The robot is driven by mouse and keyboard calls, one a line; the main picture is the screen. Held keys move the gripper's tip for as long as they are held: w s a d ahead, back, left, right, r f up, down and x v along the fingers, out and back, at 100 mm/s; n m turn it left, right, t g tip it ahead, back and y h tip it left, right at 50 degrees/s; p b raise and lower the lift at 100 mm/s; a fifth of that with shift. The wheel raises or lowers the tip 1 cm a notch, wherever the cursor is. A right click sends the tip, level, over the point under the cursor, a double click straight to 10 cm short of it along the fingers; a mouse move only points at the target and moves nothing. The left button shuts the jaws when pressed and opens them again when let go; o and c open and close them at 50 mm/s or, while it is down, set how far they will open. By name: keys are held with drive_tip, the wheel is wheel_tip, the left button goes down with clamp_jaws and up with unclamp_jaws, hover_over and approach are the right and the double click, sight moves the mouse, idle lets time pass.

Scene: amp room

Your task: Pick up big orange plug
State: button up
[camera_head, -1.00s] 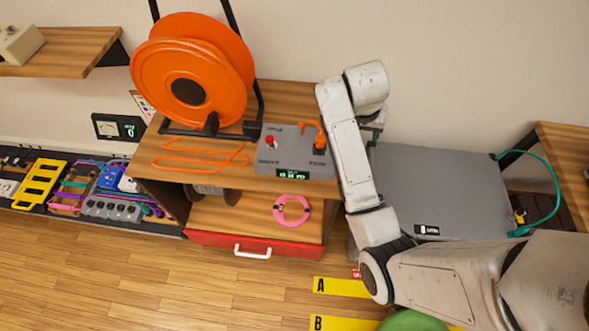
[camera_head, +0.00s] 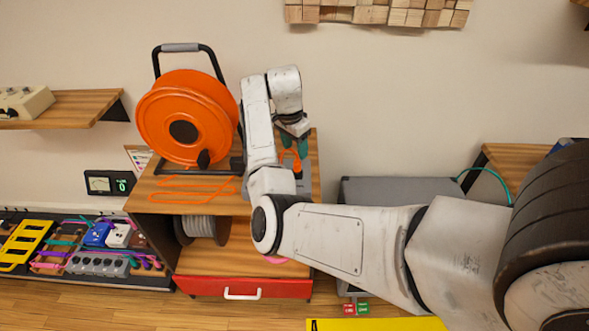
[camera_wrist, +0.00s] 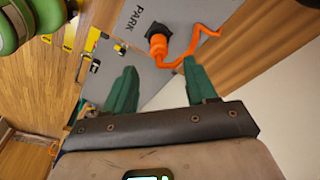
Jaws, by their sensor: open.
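The big orange plug (camera_wrist: 158,44) shows in the wrist view at the top middle, with a black part at its end and a wavy orange cord running right. It sits at the grey box (camera_wrist: 185,15) marked PARK. In the head view the plug (camera_head: 287,158) is partly hidden behind my arm and fingers. My gripper (camera_wrist: 160,68) is open, its two green fingers spread apart with nothing between them. The plug lies beyond the fingertips, roughly centred in the gap. In the head view my gripper (camera_head: 294,145) points down just above the plug.
A large orange cable reel (camera_head: 190,115) stands left of my gripper on the wooden cabinet (camera_head: 160,203). Orange cord (camera_head: 195,188) lies in front of it. A red drawer (camera_head: 195,286) is below. A grey case (camera_head: 400,190) stands to the right.

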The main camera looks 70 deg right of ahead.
sight(297, 160)
drive_tip(key=shift+s+d+f+p, duration=0.15)
drive_tip(key=shift+f+p, duration=0.1)
drive_tip(key=shift+f, duration=0.9)
drive_tip(key=shift+d+f+p, duration=0.1)
drive_tip(key=shift+f+p, duration=0.15)
drive_tip(key=shift+f, duration=0.9)
drive_tip(key=shift+s+d+f+p, duration=0.15)
drive_tip(key=shift+f+p, duration=0.1)
drive_tip(key=shift+f, duration=0.9)
clamp_jaws()
